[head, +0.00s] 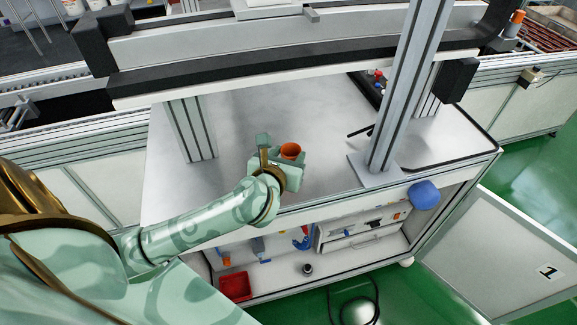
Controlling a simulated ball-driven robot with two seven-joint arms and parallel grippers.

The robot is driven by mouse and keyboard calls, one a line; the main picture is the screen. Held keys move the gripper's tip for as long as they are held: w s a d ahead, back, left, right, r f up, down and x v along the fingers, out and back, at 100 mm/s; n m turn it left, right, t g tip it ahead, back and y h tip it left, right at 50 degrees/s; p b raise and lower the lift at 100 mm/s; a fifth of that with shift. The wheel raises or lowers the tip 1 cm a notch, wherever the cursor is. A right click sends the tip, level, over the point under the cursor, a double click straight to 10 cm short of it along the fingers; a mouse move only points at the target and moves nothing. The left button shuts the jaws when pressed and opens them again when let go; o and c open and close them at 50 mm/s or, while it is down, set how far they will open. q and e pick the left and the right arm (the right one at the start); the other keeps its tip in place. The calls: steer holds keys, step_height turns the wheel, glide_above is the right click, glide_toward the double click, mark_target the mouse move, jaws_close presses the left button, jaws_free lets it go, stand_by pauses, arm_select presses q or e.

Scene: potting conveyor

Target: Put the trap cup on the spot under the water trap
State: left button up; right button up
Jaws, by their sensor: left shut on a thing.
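The trap cup (291,150) looks like a small orange cup, open at the top and roughly upright. My left gripper (283,159) is shut on it and holds it over the front part of the white table top; the gap beneath is hard to judge. Below, in the open cabinet, a blue and red fitting (302,239) on the back wall looks like the water trap. A small dark round spot or piece (307,269) is on the cabinet floor below it. My right gripper is not in view.
A red bin (235,287) stands at the left in the cabinet. The open door (525,245) is at the right. A blue rounded thing (424,194) sits at the table's front edge. A metal post (408,85) rises right of my gripper. A black hose (357,303) lies on the green floor.

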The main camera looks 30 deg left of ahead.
arm_select(q)
step_height(320, 180, down, 4)
steer(key=shift+w+a+r+b, duration=0.1)
steer(key=shift+w+r+b, duration=0.05)
steer(key=shift+b, duration=0.55)
steer(key=shift+r, duration=0.15)
steer(key=o, duration=1)
steer(key=shift+o, duration=0.2)
